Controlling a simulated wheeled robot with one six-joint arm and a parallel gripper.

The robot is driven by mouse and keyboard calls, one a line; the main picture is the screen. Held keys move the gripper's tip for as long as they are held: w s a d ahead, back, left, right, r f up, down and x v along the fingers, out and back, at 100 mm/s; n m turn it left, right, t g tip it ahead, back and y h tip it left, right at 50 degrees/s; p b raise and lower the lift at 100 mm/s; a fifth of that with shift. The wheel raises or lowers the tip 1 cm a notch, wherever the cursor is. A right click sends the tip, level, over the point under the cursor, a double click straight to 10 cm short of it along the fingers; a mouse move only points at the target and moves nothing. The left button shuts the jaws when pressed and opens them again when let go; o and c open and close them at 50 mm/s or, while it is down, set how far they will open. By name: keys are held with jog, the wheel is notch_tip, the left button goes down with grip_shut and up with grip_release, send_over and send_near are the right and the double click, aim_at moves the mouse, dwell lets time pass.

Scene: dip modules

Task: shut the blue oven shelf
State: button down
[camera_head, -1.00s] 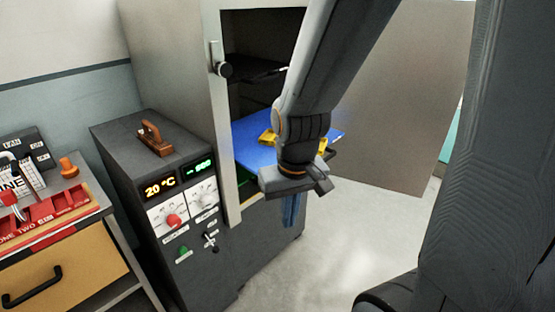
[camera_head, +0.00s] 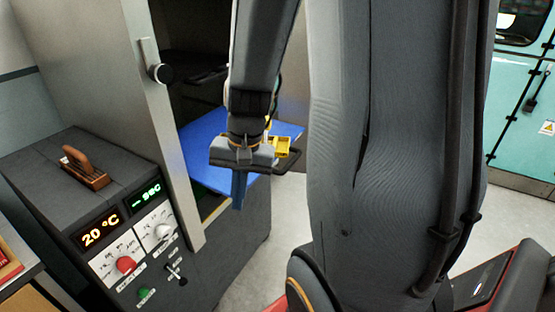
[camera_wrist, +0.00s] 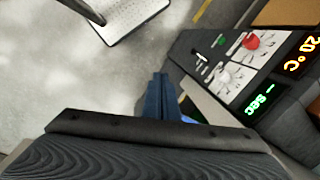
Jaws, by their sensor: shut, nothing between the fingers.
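The blue oven shelf (camera_head: 203,133) sticks out of the open oven in the head view, with a yellow piece (camera_head: 284,147) on it near its outer end. My gripper (camera_head: 239,190) points down in front of the shelf and hides part of it. Its blue fingers are together and empty; they also show in the wrist view (camera_wrist: 160,98). A small bit of blue shelf (camera_wrist: 188,121) shows beside the fingers in the wrist view. I cannot tell whether the fingers touch the shelf.
The oven's upright front frame (camera_head: 165,120) with a black knob stands left of my gripper. A control box (camera_head: 120,225) with dials and displays stands further left, a wooden-handled block (camera_head: 84,168) on top. Pale floor (camera_head: 285,215) is free in front.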

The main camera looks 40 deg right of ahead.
jog(key=w+d+m+t+y+b, duration=0.1)
jog(key=w+d+m+t, duration=0.25)
jog(key=d+m, duration=0.9)
jog(key=w+d+m+t+y+b, duration=0.15)
jog(key=d+m+t, duration=0.35)
jog(key=d+m, duration=0.7)
jog(key=w+a+f+n+p, duration=0.1)
jog(key=w+f, duration=0.5)
jog(key=w, duration=0.1)
jog(key=shift+w+a+h, duration=0.15)
jog(key=shift+a+h, duration=0.05)
jog(key=shift+h, duration=0.15)
jog(key=shift+w+g, duration=0.1)
jog(key=shift+g, duration=0.15)
